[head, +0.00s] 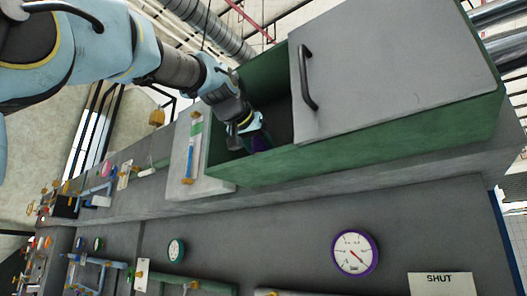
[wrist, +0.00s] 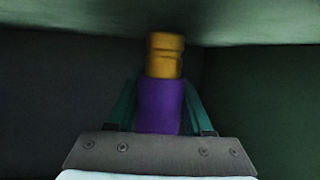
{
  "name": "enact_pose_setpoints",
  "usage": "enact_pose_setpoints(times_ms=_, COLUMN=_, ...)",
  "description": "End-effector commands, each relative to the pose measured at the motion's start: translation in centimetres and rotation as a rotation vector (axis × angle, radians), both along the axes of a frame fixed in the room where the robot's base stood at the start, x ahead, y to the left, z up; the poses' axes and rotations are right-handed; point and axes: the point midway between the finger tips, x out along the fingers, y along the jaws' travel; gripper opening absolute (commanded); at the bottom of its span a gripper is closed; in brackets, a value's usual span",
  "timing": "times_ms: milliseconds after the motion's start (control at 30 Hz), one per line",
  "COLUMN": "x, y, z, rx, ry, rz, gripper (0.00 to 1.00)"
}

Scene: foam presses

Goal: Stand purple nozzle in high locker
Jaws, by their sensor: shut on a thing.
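The purple nozzle (wrist: 160,107) has a purple body and a ribbed yellow-orange end. It sits between the two dark green fingers of my gripper (wrist: 160,110) in the wrist view, and the fingers are shut on it. In the head view my gripper (head: 255,128) reaches into the open left part of the high green locker (head: 350,155), and a bit of the purple nozzle (head: 260,143) shows below it. The locker's grey door (head: 395,70) with a black handle covers its right part. Whether the nozzle touches the locker floor is hidden.
The locker stands on a grey ledge (head: 330,167). Left of it is a pale panel (head: 184,160) with a blue and green bar. Below are a purple-rimmed gauge (head: 355,254) and a SHUT sign (head: 440,284). Dark inner walls surround my gripper closely.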

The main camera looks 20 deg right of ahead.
Motion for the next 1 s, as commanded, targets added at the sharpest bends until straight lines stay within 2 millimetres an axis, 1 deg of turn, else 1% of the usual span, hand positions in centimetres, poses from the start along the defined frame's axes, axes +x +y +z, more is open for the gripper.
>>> enact_pose_setpoints(times_ms=200, x=0.0, y=0.0, z=0.1, rx=-0.002, ry=-0.001, rz=0.000, gripper=0.00)
enact_pose_setpoints(times_ms=233, x=0.0, y=0.0, z=0.1, rx=-0.002, ry=-0.001, rz=0.000, gripper=0.52)
enact_pose_setpoints(times_ms=533, x=0.0, y=0.0, z=0.0, rx=-0.001, ry=-0.001, rz=0.000, gripper=0.86)
enact_pose_setpoints(times_ms=833, x=-0.1, y=0.2, z=0.0, rx=0.000, ry=0.000, rz=0.000, gripper=0.86)
enact_pose_setpoints(times_ms=1000, x=-1.4, y=1.7, z=0.5, rx=-0.002, ry=-0.002, rz=0.001, gripper=0.86)
